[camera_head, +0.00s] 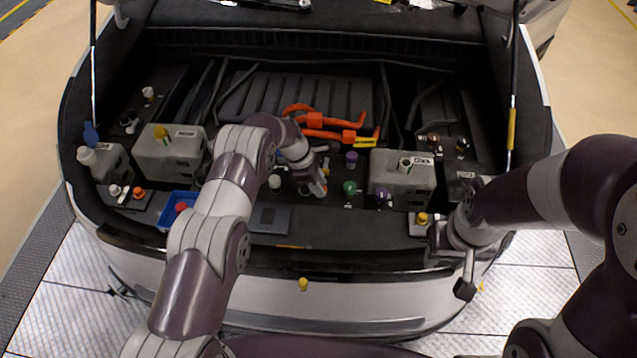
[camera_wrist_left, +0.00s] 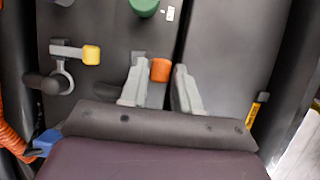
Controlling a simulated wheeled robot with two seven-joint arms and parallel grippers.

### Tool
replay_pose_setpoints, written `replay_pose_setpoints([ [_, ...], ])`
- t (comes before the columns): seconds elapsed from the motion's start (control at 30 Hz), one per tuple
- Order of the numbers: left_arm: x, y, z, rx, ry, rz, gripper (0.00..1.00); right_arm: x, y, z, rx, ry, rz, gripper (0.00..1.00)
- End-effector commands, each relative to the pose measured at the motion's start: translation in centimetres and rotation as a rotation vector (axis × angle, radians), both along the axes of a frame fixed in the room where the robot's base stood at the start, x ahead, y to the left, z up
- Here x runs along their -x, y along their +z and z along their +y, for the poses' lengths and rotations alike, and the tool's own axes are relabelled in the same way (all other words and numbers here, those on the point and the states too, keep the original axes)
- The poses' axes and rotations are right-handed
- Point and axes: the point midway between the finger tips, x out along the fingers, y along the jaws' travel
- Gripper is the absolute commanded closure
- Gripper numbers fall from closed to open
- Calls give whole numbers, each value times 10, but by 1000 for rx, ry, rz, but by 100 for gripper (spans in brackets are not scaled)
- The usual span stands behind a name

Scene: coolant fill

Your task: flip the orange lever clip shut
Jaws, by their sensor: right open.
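The orange lever clip (camera_wrist_left: 160,70) shows in the left wrist view as an orange block, with a grey piece beside it partly hidden behind a finger. My left gripper (camera_wrist_left: 159,82) is open, its two grey fingers on either side of the orange block. The left finger is close to the block; a gap shows on the right. I cannot tell whether they touch. In the head view my left gripper (camera_head: 316,190) reaches down at the middle of the bay and hides most of the clip. My right gripper (camera_head: 452,272) is open and empty in front of the bay's right edge.
A yellow lever clip (camera_wrist_left: 91,55) beside a grey ring lies left of my fingers, and a green cap (camera_wrist_left: 144,7) lies beyond. Grey tanks (camera_head: 170,155) and (camera_head: 402,178) stand on both sides. Orange cables (camera_head: 325,125) run behind. A blue tray (camera_head: 177,210) is at left.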

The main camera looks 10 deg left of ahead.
Motion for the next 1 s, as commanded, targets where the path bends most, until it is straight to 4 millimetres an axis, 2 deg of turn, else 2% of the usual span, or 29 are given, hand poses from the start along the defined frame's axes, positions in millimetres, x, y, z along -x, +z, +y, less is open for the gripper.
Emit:
replay_pose_setpoints([
  [0.03,0,0,0,0,0,0,86,0,0,0,0,0,0,57],
  [0.07,0,0,0,0,0,0,96,0,0,0,0,0,0,57],
  [0.1,0,0,0,0,0,0,100,0,0,0,0,0,0,57],
  [0.27,1,1,-1,5,-1,-14,100,0,2,0,0,0,0,57],
  [0.4,8,-2,-2,11,-1,-117,100,0,5,0,0,0,0,57],
  [0.57,16,-24,-1,6,2,-269,100,0,-46,0,0,0,0,57],
  [0.7,19,-25,-1,3,0,-334,100,0,-75,0,0,0,1,57],
  [0.83,22,-21,0,0,0,-364,100,0,-85,0,0,0,0,57],
  [1.0,23,-16,0,-2,-1,-372,100,0,-83,0,0,0,0,57],
])
